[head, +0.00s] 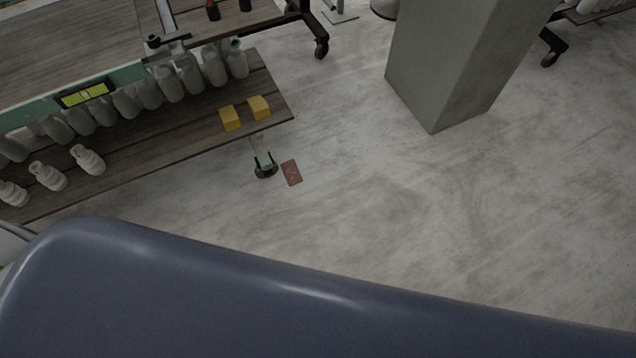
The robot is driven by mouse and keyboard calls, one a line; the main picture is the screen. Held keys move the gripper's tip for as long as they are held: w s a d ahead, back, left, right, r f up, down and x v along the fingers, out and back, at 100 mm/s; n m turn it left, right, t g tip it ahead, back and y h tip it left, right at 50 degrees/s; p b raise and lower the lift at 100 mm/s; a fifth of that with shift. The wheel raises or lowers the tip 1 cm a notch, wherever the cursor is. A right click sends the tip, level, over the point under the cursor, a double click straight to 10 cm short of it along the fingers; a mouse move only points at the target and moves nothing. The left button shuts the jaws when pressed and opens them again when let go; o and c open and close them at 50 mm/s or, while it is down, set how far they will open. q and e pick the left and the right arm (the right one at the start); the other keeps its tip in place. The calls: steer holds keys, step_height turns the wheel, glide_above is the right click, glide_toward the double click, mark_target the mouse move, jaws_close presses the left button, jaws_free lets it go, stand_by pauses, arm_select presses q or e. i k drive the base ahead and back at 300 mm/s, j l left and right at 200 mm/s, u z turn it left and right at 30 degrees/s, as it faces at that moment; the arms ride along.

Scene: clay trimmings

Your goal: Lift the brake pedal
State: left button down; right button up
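A small dark caster (265,170) with a pale green part above it stands on the floor near the front corner of the wooden lower shelf. A flat reddish-brown plate (291,172) with faint light marks lies or sits just right of the caster, at floor level. It may be the brake pedal, but the view is too small to tell this, or whether it is attached to the caster. Neither of my grippers is in the head view.
The wooden lower shelf (165,148) holds several grey bottles (168,85), white jugs (88,159) and two yellow blocks (230,118). A concrete pillar (440,70) stands at upper right. Other black casters (321,47) show behind. The floor (390,210) is open in the middle and right.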

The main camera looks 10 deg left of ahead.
mark_target(292, 172)
steer(key=i+l+u, duration=0.1)
steer(key=l, duration=0.35)
steer(key=i+l, duration=0.1)
steer(key=l, duration=0.4)
steer(key=i+l+u, duration=0.15)
steer(key=l, duration=0.35)
